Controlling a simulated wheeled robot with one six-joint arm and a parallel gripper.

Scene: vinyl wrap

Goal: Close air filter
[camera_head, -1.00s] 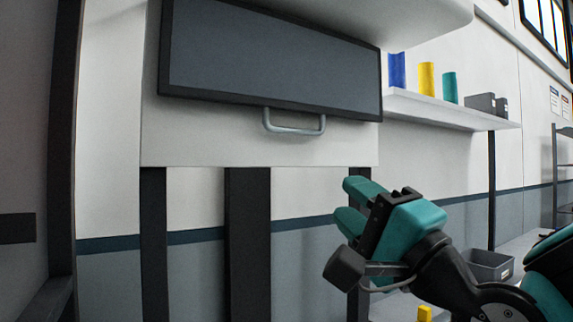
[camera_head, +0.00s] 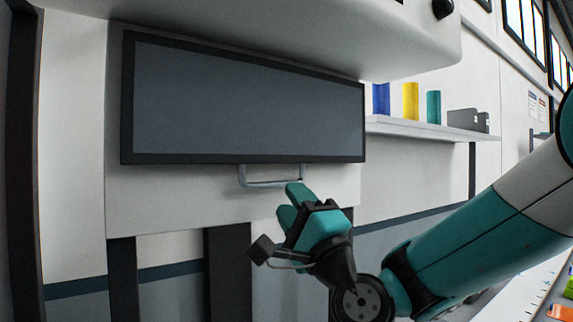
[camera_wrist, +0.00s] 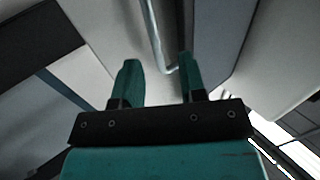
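The air filter (camera_head: 240,100) is a wide dark grey panel with a black frame on the front of a white housing. A grey bar handle (camera_head: 270,183) hangs below its lower edge. My gripper (camera_head: 287,200) is just below and in front of the handle's right part, with its teal fingers pointing up and left. In the wrist view the two fingers (camera_wrist: 160,72) are apart with nothing held between them. The handle (camera_wrist: 160,35) shows beyond the fingertips, nearer the right finger. I cannot tell whether that finger touches it.
A white shelf (camera_head: 430,130) at the right holds a blue roll (camera_head: 381,98), a yellow roll (camera_head: 410,101), a teal roll (camera_head: 433,107) and grey boxes (camera_head: 467,119). Dark posts (camera_head: 229,270) stand under the housing. The white housing overhangs above the panel.

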